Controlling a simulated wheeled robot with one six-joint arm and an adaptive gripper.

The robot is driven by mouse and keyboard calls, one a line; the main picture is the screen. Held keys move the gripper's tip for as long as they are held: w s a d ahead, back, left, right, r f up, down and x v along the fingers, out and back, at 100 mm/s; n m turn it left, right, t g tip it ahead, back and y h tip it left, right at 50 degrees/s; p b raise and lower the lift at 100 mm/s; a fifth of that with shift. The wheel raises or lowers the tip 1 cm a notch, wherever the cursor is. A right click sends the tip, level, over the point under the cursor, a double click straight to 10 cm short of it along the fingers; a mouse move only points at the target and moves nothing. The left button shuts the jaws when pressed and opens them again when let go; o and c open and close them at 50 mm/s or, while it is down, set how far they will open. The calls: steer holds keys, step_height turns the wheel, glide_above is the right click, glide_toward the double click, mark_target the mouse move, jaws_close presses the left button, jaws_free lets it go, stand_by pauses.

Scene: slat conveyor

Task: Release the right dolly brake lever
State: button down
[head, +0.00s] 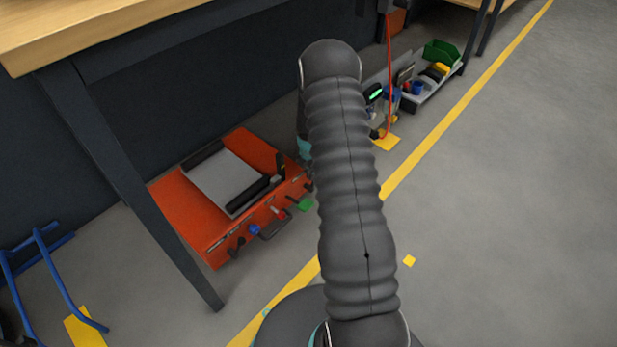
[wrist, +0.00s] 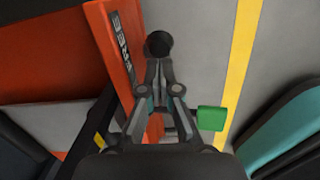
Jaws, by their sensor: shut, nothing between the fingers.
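The orange dolly (head: 170,205) stands low under the workbench, with a grey plate on top. Along its front edge sit small levers and pedals, among them a blue one (head: 255,230), a red one (head: 281,213) and a green pedal (head: 304,205). In the wrist view the dolly's orange side (wrist: 108,45) carries pale markings that I cannot read. My gripper (wrist: 158,64) is shut and empty beside that side. A black round knob (wrist: 158,43) shows just past the fingertips; I cannot tell if they touch. The green pedal (wrist: 212,118) is right of the fingers. My arm hides the gripper in the head view.
A dark workbench leg (head: 130,190) stands in front of the dolly. A blue tubular frame (head: 55,265) is at left. A yellow floor line (head: 460,104) runs past the dolly, with open floor to its right. A green bin (head: 441,52) stands farther back.

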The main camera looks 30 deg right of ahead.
steer(key=shift+r, duration=0.1)
steer(key=shift+r+p, duration=0.45)
steer(key=shift+r, duration=0.25)
steer(key=w+d+r+p, duration=0.1)
steer(key=d+r, duration=0.3)
steer(key=d, duration=0.4)
steer(key=shift+w+r, duration=0.25)
steer(key=shift+w, duration=0.65)
steer(key=shift+d, duration=0.15)
